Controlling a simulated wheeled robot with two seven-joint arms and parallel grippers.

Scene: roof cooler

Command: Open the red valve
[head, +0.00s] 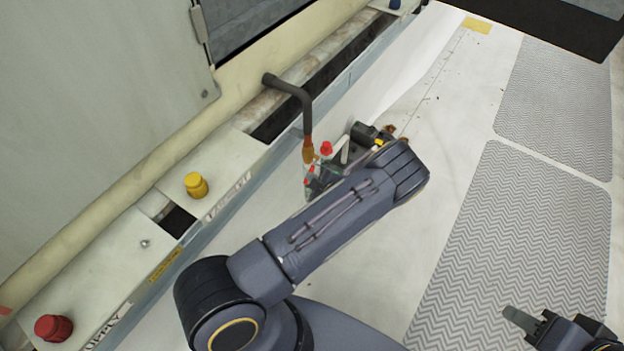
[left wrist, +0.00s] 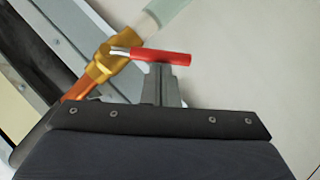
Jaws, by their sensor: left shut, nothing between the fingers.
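The red valve lever (left wrist: 160,57) sits on a brass valve body (left wrist: 102,65) with a copper pipe in the left wrist view. Its red handle (head: 326,148) and the brass fitting (head: 308,153) also show in the head view. My left gripper (left wrist: 160,75) is shut and empty, its fingertips right at the underside of the red handle; I cannot tell whether they touch. In the head view my left arm hides part of the fittings below the valve. My right gripper (head: 522,320) is at the bottom right corner, away from the valve, partly cut off.
A dark insulated pipe (head: 296,88) bends down to the brass fitting. A red cap (head: 53,328) and a yellow cap (head: 195,185) sit on the ledge at left. Grey textured mats (head: 555,100) lie on the pale floor at right, which is mostly clear.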

